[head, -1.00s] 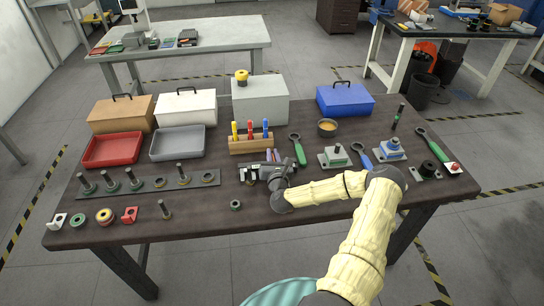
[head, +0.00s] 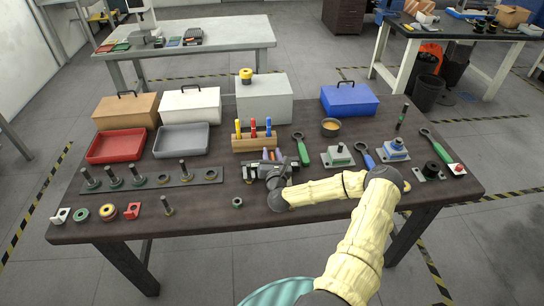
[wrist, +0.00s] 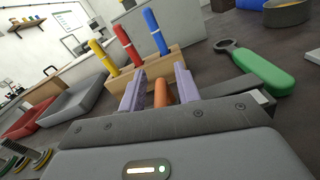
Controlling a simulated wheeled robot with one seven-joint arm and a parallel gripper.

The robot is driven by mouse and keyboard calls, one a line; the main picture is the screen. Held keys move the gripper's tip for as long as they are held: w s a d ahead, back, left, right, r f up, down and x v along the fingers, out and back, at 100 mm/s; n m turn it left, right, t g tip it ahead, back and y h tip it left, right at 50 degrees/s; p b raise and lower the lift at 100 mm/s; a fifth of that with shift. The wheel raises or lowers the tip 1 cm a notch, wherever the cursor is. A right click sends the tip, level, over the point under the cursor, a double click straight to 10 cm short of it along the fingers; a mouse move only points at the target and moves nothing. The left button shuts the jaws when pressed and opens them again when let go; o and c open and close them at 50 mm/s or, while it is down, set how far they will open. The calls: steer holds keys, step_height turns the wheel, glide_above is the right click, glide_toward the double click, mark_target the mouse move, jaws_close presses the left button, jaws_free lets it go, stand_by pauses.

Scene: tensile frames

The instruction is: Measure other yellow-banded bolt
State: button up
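Several dark bolts stand upright on the strip (head: 205,174) at the left of the bench, with bare ring seats beside them. One more bolt (head: 167,206) stands alone in front of the strip; its base looks yellowish. The bands are too small to tell surely which bolts are yellow-banded. My gripper (head: 272,156) is above the middle of the bench, just in front of the wooden pen block (head: 240,145). In the wrist view its two purple fingers (wrist: 158,92) are apart. An orange rod (wrist: 162,91) shows between them, with gaps at its sides.
Red tray (head: 116,147) and grey tray (head: 181,140) lie behind the strip. A green-handled wrench (head: 303,151) lies right of the pen block. Blocks on plates (head: 338,156) stand further right. Loose rings and red pieces (head: 131,210) line the front left edge. Bench front centre is mostly clear.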

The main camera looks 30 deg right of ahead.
steer(key=shift+s, duration=0.1)
steer(key=b+v, duration=0.3)
steer(key=v, duration=1.4)
steer(key=shift+s+a, duration=0.1)
stand_by(0.4)
